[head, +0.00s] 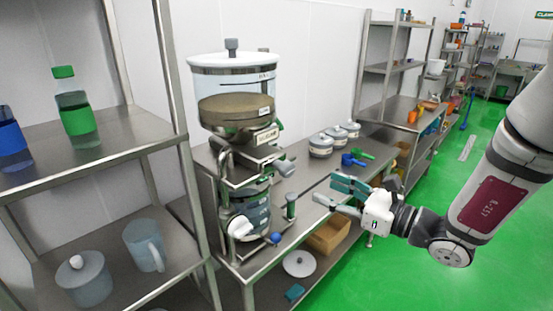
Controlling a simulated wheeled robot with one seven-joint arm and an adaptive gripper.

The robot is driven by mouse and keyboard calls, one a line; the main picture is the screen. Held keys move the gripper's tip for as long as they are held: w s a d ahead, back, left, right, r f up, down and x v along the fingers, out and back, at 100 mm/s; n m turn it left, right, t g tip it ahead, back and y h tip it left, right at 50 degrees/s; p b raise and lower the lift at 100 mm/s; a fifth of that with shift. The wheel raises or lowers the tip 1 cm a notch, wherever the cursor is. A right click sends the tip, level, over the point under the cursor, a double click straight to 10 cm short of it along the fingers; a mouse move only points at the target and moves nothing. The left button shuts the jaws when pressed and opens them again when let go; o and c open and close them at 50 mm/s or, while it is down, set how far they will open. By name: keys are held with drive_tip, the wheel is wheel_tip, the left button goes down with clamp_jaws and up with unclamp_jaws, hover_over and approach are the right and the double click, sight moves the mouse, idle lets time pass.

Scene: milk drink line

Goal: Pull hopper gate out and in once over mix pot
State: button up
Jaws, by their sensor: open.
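The hopper (235,95) stands on a steel stand on the bench, with brown powder in its clear body and a grey lid knob. Below its outlet is the gate, with a grey handle (285,166) sticking out to the right. The mix pot (252,212) appears as a grey vessel under the stand, partly hidden by the frame and a white knob. My gripper (334,192) is open and empty, right of the handle and a little lower in the picture, pointing left and apart from it.
The steel bench (305,182) carries several lidded pots (321,146), a blue scoop (353,160) and a green scoop (362,152). A cardboard box (328,236) and a white lid (299,263) lie on its lower shelf. A shelf post (176,80) stands at left. Green floor is clear at right.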

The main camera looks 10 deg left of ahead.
sight(291, 170)
drive_tip(key=shift+m+t, duration=0.4)
drive_tip(key=shift+m, duration=0.1)
drive_tip(key=x, duration=0.4)
drive_tip(key=p+x, duration=0.1)
drive_tip(key=x, duration=0.4)
drive_tip(key=w+d+x, duration=0.1)
drive_tip(key=x, duration=0.4)
drive_tip(key=shift+w+a+f, duration=0.1)
drive_tip(key=shift+w+f, duration=0.05)
drive_tip(key=shift+f, duration=0.2)
drive_tip(key=shift+c, duration=0.6)
clamp_jaws()
